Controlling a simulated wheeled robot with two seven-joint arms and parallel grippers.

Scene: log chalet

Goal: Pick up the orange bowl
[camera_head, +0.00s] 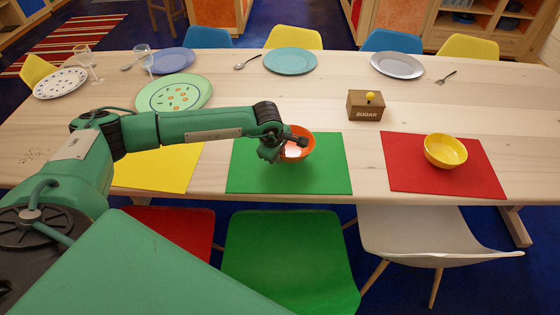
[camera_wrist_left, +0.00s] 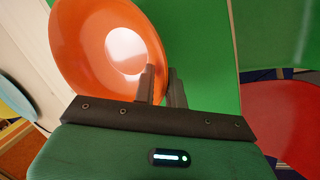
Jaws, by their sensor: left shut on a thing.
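The orange bowl (camera_head: 306,141) is over the green placemat (camera_head: 252,176) on the wooden table. My left gripper (camera_head: 285,147) reaches it from the left and is shut on its near rim. In the left wrist view the bowl (camera_wrist_left: 92,52) is large, with its white-lit inside showing, and the fingers (camera_wrist_left: 160,86) pinch its edge. I cannot tell whether the bowl touches the mat or is slightly raised. My right gripper is not in view.
A yellow bowl (camera_head: 446,150) stands on a red placemat (camera_head: 420,180) to the right. A brown sugar box (camera_head: 366,107) is behind. Plates, glasses and cutlery line the far side. Chairs stand along the near edge, including a green one (camera_head: 285,250).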

